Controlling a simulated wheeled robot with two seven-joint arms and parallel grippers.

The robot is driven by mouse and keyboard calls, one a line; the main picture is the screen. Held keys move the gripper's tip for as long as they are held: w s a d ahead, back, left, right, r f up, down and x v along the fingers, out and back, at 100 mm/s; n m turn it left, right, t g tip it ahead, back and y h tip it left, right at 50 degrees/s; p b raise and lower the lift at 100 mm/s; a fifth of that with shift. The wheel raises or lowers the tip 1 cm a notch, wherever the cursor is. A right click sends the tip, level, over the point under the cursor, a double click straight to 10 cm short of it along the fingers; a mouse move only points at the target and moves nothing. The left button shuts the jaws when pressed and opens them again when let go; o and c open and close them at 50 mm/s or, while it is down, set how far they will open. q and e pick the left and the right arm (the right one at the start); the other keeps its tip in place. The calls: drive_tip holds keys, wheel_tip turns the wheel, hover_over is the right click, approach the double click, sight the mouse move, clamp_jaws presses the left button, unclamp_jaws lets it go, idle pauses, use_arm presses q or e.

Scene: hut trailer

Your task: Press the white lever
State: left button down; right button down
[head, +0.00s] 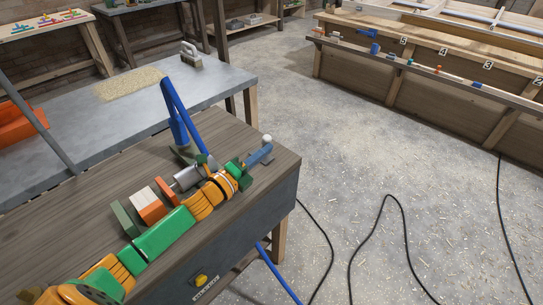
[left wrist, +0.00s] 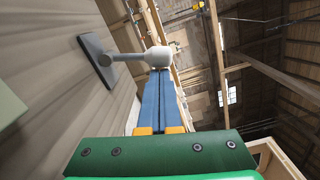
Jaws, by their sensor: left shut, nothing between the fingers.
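The white lever has a round white knob (head: 267,139) standing up from a dark base plate near the right end of the wooden bench top. In the left wrist view the knob (left wrist: 158,57) shows on a grey stem, with the base plate (left wrist: 97,62) at left. My left gripper (head: 268,149) is shut and empty, its blue fingers pointing at the lever. In the left wrist view the fingertips (left wrist: 160,72) reach right up to the knob and overlap it; I cannot tell whether they touch. The stem is mostly hidden in the head view. My right gripper is not in view.
The wooden bench top (head: 60,225) lies under my left arm, with a yellow button (head: 201,280) on its front. A blue bar (head: 184,110) rises behind the arm. A grey metal table (head: 215,82) stands behind. Black cables (head: 385,215) lie on the open floor at right.

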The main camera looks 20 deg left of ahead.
use_arm(q)
drive_tip(key=shift+w+a+r+n+p, duration=0.2)
drive_tip(key=shift+r+n+p, duration=0.2)
drive_tip(key=shift+n, duration=0.3)
drive_tip(key=shift+a+r+n, duration=0.1)
drive_tip(key=shift+a+n, duration=0.1)
drive_tip(key=shift+n, duration=0.2)
drive_tip(key=shift+w+a+r, duration=0.1)
drive_tip(key=shift+w+a, duration=0.05)
drive_tip(key=shift+a, duration=0.35)
drive_tip(key=shift+w+a+r, duration=0.1)
drive_tip(key=shift+w+a, duration=0.2)
drive_tip(key=shift+a, duration=0.5)
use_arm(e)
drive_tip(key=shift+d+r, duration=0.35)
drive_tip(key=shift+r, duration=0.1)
use_arm(q)
drive_tip(key=shift+a, duration=0.1)
